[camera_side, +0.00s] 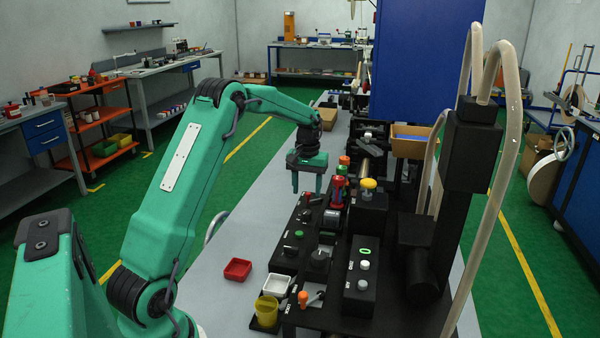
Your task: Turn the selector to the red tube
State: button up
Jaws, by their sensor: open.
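My gripper (307,185) hangs over the far left end of the black control panel, fingers pointing down, apart, with nothing seen between them. A black rotary knob (320,258) sits on a panel box nearer the camera, well below and in front of my gripper; it looks like a selector, but its pointing direction is too small to read. A small orange-tipped lever (303,298) stands nearer still. A red upright part (338,190) stands just right of my gripper; I cannot tell whether it is the red tube. No tube colours are readable at the knob.
A yellow knob (369,184) and a box with a green-ringed button (364,251) rise on the panel. A black column (470,150) with pale hoses stands right. A red tray (238,269), white tray (281,285) and yellow cup (266,311) lie left. The grey bench is bare farther left.

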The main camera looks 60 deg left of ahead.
aim_at(306, 211)
jog(key=m, duration=0.9)
jog(key=shift+a+m, duration=0.1)
jog(key=shift+m, duration=0.2)
jog(key=shift+f, duration=0.1)
jog(key=shift+s+f, duration=0.1)
jog(key=shift+f, duration=3.7)
jog(key=c, duration=1)
jog(key=shift+o, duration=0.2)
